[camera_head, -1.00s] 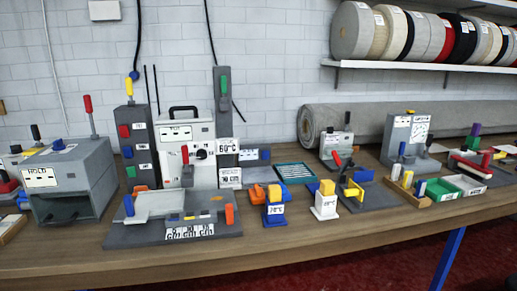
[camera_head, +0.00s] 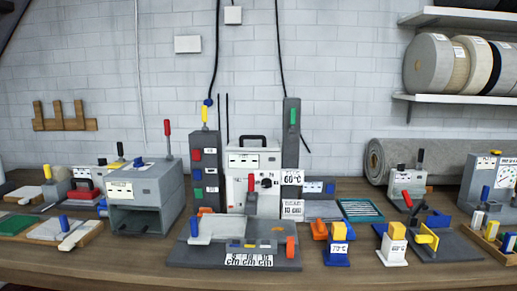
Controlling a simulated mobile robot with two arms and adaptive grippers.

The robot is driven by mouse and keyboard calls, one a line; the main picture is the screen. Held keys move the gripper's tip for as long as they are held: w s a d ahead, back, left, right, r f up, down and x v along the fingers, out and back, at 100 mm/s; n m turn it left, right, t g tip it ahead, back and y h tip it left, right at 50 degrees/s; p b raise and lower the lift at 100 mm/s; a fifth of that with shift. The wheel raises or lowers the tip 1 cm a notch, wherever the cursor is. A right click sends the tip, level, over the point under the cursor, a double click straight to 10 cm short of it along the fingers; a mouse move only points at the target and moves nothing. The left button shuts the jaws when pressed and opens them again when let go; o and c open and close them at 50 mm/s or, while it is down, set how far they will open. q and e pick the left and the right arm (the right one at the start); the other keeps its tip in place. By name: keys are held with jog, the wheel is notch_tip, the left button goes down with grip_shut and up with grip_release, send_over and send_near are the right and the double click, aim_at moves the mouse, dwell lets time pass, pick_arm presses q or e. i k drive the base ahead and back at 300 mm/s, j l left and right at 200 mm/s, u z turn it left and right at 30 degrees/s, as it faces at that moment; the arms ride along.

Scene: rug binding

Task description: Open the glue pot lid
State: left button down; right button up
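No pot is labelled clearly enough for me to be sure which thing is the glue pot. A white box (camera_head: 240,193) with a black top handle (camera_head: 253,139), a dial and a red-tipped lever stands mid-bench by a 60°C label (camera_head: 292,177). It may be the glue pot, but I cannot tell. Its top looks closed. Neither of my grippers is in view.
A grey open-fronted box (camera_head: 146,198) stands left of centre, and a grey plate fixture (camera_head: 228,255) lies in front of the white box. Blue (camera_head: 338,250) and white (camera_head: 393,250) yellow-topped blocks stand to the right. The bench's front strip (camera_head: 110,268) is largely clear.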

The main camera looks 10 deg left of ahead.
aim_at(254, 138)
jog(key=i+l, duration=0.7)
jog(key=l+z, duration=0.05)
jog(key=l, duration=0.05)
